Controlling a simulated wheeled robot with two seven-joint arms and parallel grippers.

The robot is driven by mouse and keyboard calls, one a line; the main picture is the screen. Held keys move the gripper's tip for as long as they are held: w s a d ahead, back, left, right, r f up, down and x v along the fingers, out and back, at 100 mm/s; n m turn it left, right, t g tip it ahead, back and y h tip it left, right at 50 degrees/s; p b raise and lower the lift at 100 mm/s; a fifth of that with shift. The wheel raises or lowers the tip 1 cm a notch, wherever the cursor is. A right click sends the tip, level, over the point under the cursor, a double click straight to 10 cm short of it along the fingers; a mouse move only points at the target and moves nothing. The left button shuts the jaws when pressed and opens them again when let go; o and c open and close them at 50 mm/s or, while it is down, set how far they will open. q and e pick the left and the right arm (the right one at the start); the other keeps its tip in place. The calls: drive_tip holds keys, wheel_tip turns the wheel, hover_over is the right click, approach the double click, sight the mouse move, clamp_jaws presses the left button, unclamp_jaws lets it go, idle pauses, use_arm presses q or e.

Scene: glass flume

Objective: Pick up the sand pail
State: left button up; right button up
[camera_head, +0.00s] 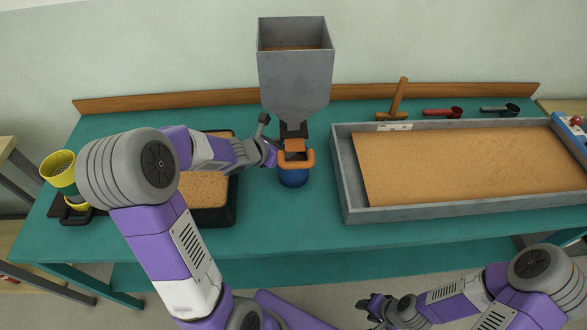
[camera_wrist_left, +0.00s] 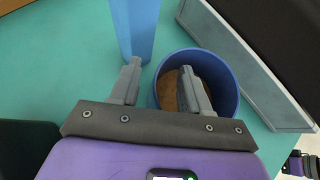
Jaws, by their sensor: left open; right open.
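The blue sand pail (camera_head: 293,178) stands on the teal table below the grey hopper (camera_head: 295,80), with an orange handle-like piece (camera_head: 297,163) over it. In the left wrist view the round pail (camera_wrist_left: 228,75) has brown sand inside. My left gripper (camera_head: 268,152) is at the pail's left side. In the wrist view its open fingers (camera_wrist_left: 162,68) straddle the near rim, one outside and one over the opening; I cannot tell whether they touch it. A tall blue piece (camera_wrist_left: 135,28) rises beside the pail there. My right gripper (camera_head: 368,307) is open and empty, low in front of the table.
A black tray of sand (camera_head: 205,215) lies left of the pail, partly behind my left arm. The long grey sand-filled flume (camera_head: 345,180) is close on the right.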

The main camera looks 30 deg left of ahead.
use_arm(q)
clamp_jaws()
drive_tip(key=shift+r, duration=0.2)
use_arm(e)
drive_tip(key=shift+r, duration=0.15)
idle(0.3)
